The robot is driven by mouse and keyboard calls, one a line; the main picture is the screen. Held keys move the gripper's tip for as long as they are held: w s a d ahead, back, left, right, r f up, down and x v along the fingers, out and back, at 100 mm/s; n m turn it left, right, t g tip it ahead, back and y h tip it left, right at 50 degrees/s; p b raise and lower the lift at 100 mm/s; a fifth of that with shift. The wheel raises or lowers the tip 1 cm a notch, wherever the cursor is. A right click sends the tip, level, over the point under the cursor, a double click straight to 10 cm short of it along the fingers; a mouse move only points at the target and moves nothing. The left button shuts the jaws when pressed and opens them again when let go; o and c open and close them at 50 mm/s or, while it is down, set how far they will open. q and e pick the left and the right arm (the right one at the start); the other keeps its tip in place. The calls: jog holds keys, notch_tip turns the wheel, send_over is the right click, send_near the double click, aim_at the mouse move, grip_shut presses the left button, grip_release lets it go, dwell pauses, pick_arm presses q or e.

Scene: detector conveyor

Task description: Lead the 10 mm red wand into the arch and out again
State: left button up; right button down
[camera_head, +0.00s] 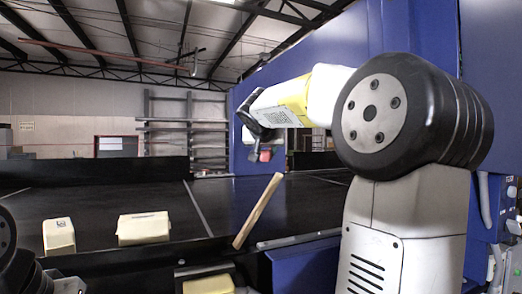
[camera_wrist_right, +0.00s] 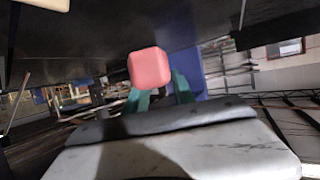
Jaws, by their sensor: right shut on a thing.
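My right arm reaches in from the right in the head view, in front of the blue detector arch (camera_head: 244,157). My right gripper (camera_head: 264,148) is shut on the red wand (camera_head: 265,156), whose small red end shows just below the fingers. In the right wrist view the wand (camera_wrist_right: 149,68) appears nearly end-on as a pinkish-red block at the green fingertips (camera_wrist_right: 158,95); its length is hidden. The gripper appears beside the arch's opening; how deep the wand is cannot be told. My left gripper is out of view.
A black conveyor belt (camera_head: 100,199) runs across the front. Two pale packages (camera_head: 59,235) (camera_head: 143,228) sit on its left part. A tan strip (camera_head: 258,210) slants up at the near belt edge. Another pale package (camera_head: 208,285) is lower down. The middle of the belt is clear.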

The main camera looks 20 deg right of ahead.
jog(key=s+a, duration=0.1)
jog(key=a, duration=1.5)
jog(key=shift+s, duration=0.15)
